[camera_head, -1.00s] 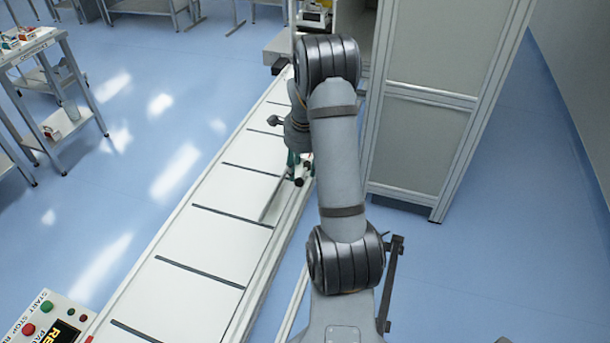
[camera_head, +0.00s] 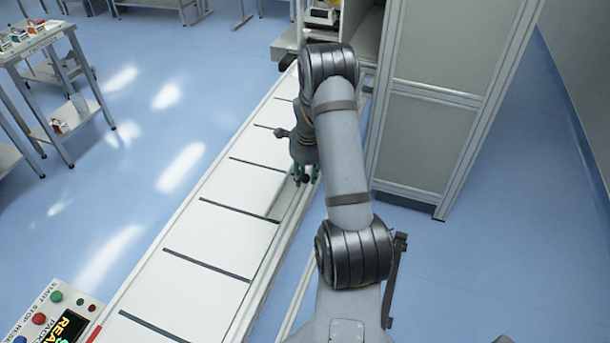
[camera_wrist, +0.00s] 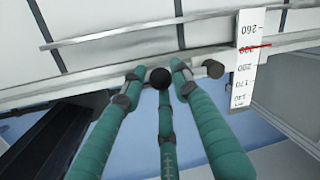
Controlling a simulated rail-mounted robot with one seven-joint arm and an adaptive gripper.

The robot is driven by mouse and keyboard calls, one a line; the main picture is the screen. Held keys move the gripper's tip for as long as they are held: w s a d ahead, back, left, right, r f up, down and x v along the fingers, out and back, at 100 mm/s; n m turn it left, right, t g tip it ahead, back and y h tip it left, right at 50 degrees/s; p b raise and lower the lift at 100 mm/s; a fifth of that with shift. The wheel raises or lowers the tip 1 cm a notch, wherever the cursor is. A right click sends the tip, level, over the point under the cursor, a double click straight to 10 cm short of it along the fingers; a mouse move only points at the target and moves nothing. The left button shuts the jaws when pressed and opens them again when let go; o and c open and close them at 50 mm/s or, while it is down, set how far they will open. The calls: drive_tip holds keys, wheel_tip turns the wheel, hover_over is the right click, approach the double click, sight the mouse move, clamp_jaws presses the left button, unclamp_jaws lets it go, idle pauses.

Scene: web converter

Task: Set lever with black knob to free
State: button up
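The black knob (camera_wrist: 159,78) shows in the wrist view as a dark round end beside the pale rail. Gaps show between the knob and the left and right fingertips. The third finger overlaps the knob's lower edge, and I cannot tell if it touches. The lever's shaft is hidden. In the head view my gripper (camera_head: 303,173) is small, at the right edge of the conveyor, with its wrist partly hidden by my arm.
A grey cylindrical end (camera_wrist: 214,69) sits just right of the fingers. A white scale (camera_wrist: 243,75) with a red mark stands beside it. The white conveyor (camera_head: 205,231) runs along the left. A tall grey cabinet (camera_head: 431,128) stands at the right. A button panel (camera_head: 55,318) is at lower left.

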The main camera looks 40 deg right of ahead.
drive_tip(key=c, duration=0.6)
clamp_jaws()
